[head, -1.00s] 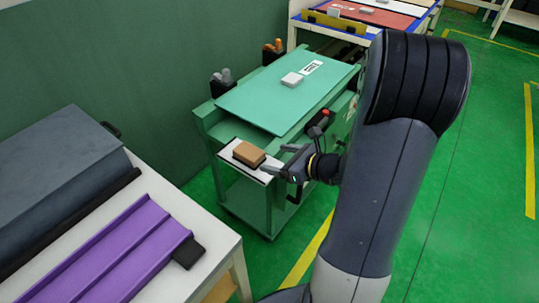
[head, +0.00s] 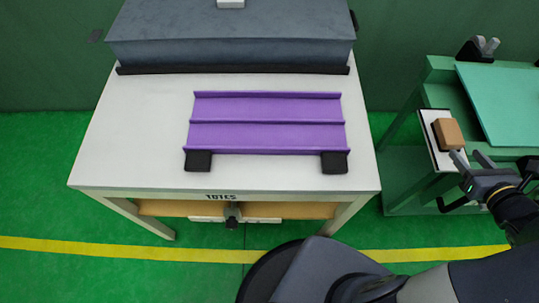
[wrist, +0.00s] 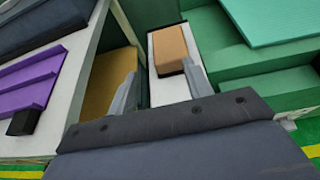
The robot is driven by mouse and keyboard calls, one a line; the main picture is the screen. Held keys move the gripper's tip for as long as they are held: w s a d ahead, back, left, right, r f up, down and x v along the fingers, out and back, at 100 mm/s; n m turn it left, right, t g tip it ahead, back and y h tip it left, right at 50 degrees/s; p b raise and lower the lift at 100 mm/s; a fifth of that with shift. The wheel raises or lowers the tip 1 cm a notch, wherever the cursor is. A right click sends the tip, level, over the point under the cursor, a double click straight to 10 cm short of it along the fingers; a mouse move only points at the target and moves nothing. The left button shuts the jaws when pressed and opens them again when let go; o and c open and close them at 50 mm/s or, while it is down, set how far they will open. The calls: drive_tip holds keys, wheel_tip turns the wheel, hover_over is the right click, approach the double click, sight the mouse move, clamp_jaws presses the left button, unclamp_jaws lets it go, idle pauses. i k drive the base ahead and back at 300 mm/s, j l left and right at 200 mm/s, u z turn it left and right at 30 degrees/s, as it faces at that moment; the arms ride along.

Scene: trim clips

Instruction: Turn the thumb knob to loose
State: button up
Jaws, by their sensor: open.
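A small dark knob-like part (head: 232,215) sits at the middle of the white table's front, just under the TOTES label (head: 222,196). It may be the thumb knob, but it is too small to read its setting. My gripper (head: 470,160) is at the right of the head view, well away from that part, beside the green cart. Its fingers are apart and empty. A brown block (head: 447,135) on a white ledge lies just beyond the fingertips. In the wrist view the block (wrist: 172,48) shows beyond my open gripper (wrist: 160,85).
The white table (head: 110,160) carries a purple channelled piece (head: 265,122) with black end blocks and a grey box (head: 230,40) behind. A tan shelf (head: 165,208) is below. The green cart (head: 410,190) stands right. Green floor lies between table and cart.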

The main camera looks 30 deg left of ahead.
sight(231, 223)
drive_tip(key=u, duration=2.05)
